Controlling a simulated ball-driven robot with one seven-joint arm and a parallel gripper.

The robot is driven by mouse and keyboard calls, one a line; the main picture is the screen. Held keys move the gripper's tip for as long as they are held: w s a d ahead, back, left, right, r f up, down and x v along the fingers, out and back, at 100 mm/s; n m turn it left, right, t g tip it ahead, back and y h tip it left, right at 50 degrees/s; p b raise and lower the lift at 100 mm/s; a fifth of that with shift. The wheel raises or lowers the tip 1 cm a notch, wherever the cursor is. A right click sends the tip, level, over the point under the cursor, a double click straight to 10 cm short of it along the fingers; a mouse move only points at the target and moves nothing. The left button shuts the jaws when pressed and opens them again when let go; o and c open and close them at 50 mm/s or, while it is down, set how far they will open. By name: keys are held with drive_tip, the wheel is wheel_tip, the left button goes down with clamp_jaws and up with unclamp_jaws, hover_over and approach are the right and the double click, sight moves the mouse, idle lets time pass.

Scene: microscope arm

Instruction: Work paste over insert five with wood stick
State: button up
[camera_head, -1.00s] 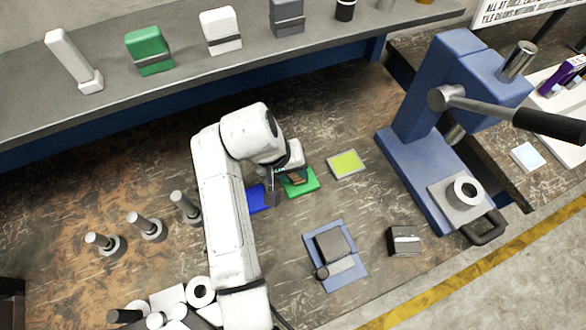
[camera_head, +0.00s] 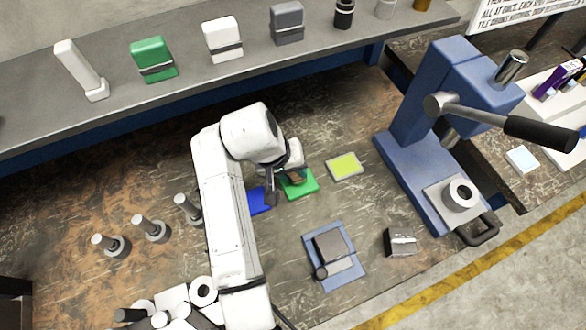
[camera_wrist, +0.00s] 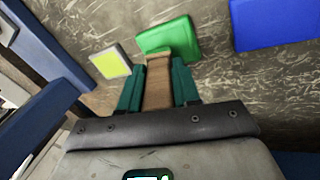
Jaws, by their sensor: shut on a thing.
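My gripper (camera_wrist: 157,88) is shut on a flat brown wood stick (camera_wrist: 157,68), which lies between its teal fingers in the wrist view. The stick's far end reaches over a green block (camera_wrist: 168,36); I cannot tell whether it touches. In the head view the green block (camera_head: 302,188) lies on the bench just below my gripper (camera_head: 294,176). A blue block (camera_head: 259,201) lies to its left, and a yellow-green pad with a grey rim (camera_head: 344,166) to its right. No paste can be made out, and no number marks any piece as insert five.
A blue arbor press (camera_head: 425,150) with a long lever stands at right. A blue-grey tray (camera_head: 352,281) and a dark grey block (camera_head: 400,243) lie in front. Several metal posts (camera_head: 151,229) stand at left. A shelf (camera_head: 185,45) with coloured blocks runs along the back.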

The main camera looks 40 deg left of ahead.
drive_tip(key=shift+r+p, duration=1)
drive_tip(key=shift+r, duration=1.6)
